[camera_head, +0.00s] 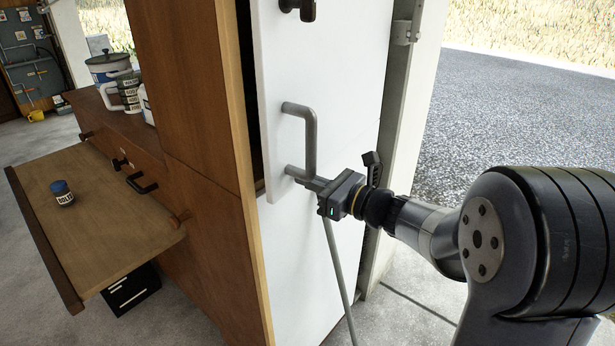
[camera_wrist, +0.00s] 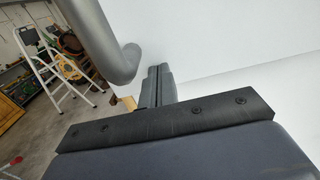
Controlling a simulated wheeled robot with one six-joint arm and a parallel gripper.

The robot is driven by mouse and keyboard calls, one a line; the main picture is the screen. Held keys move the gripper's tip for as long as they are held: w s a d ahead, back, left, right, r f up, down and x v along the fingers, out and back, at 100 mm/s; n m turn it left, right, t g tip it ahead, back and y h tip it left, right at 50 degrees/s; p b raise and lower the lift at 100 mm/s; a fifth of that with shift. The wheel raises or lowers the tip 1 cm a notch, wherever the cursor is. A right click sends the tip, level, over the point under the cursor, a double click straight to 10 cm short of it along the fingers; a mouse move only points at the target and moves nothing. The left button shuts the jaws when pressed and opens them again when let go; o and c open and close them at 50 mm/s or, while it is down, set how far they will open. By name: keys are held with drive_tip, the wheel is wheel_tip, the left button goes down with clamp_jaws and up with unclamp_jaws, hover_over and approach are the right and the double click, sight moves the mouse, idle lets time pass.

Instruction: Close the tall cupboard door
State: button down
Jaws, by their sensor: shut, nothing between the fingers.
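The tall cupboard (camera_head: 199,110) has brown wooden sides and a white door (camera_head: 345,70). In the head view the door stands slightly ajar, with a dark gap along its left edge. A grey bar handle (camera_head: 311,135) is fixed to the door near that edge. My gripper (camera_head: 310,182) is shut and empty at the lower end of the handle. In the wrist view the closed fingers (camera_wrist: 157,85) are beside the handle's curved end (camera_wrist: 122,62), close to the white door face (camera_wrist: 230,40). I cannot tell whether they touch.
A white post (camera_head: 405,130) is right of the door. A ladder (camera_wrist: 50,65) shows in the wrist view.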

sight(294, 187)
drive_tip(key=shift+w+a, duration=0.1)
drive_tip(key=shift+a, duration=0.05)
drive_tip(key=x, duration=0.4)
drive_tip(key=shift+f+b, duration=0.1)
drive_tip(key=shift+b, duration=0.25)
drive_tip(key=shift+d, duration=0.2)
